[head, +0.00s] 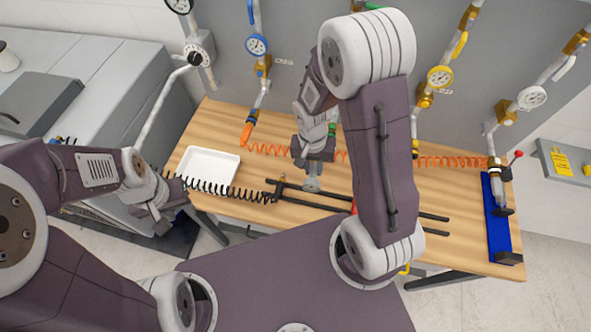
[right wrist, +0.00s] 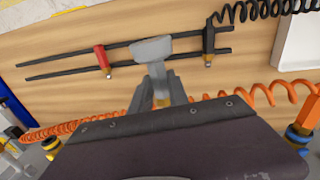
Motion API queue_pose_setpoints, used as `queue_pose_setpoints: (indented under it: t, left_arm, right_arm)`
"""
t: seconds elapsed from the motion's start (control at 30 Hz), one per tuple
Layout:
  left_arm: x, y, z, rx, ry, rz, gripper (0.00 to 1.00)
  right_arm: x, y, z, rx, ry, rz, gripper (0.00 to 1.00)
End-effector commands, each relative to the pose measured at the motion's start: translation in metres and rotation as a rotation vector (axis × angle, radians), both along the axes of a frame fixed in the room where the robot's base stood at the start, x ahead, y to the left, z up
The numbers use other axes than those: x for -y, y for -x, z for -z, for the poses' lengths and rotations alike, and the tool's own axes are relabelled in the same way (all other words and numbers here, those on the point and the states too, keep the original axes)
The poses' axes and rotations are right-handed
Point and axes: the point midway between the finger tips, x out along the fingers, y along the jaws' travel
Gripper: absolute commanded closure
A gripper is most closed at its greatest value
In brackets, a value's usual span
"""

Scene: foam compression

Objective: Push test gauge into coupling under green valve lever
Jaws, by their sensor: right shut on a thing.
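My right gripper (head: 318,152) is shut on a grey round-headed piece, apparently the test gauge (head: 312,184), above the table's middle. In the right wrist view the gauge (right wrist: 152,48) sticks out beyond my fingers (right wrist: 158,90), with a brassy bit between them. A small green lever (head: 373,5) shows at the top, behind my right arm. A green band (head: 332,129) shows beside my right gripper; the rest of that pipe and its coupling is mostly hidden. My left gripper (head: 165,208) hangs left of the table, clear of it; its finger gap is unclear.
A white tray (head: 208,165), coiled orange hose (head: 450,161) and blue stand (head: 497,225) are around. Blue-lever (head: 257,45) and yellow-lever (head: 440,78) gauges flank.

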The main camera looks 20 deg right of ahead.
Motion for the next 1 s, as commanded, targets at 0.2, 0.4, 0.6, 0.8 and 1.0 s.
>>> queue_pose_setpoints:
  t: [0.2,0.4,0.6,0.8,1.0]
  left_arm:
    - [0.000,0.000,-0.013,0.000,0.000,0.000,0.64]
    - [0.000,0.000,-0.012,0.000,0.000,0.000,0.64]
    - [0.000,0.000,-0.013,0.000,0.000,0.000,0.64]
    - [0.000,0.000,-0.013,0.000,0.000,0.000,0.64]
    - [0.000,0.000,-0.013,0.000,0.000,0.000,0.64]
  right_arm:
    - [0.021,0.004,-0.010,0.032,-0.055,0.076,1.00]
    - [0.021,0.002,-0.009,0.038,-0.066,0.074,1.00]
    - [0.030,-0.013,-0.009,0.038,-0.065,0.073,1.00]
    - [0.040,-0.029,-0.009,0.038,-0.065,0.072,1.00]
    - [0.043,-0.034,-0.009,0.036,-0.064,0.072,1.00]
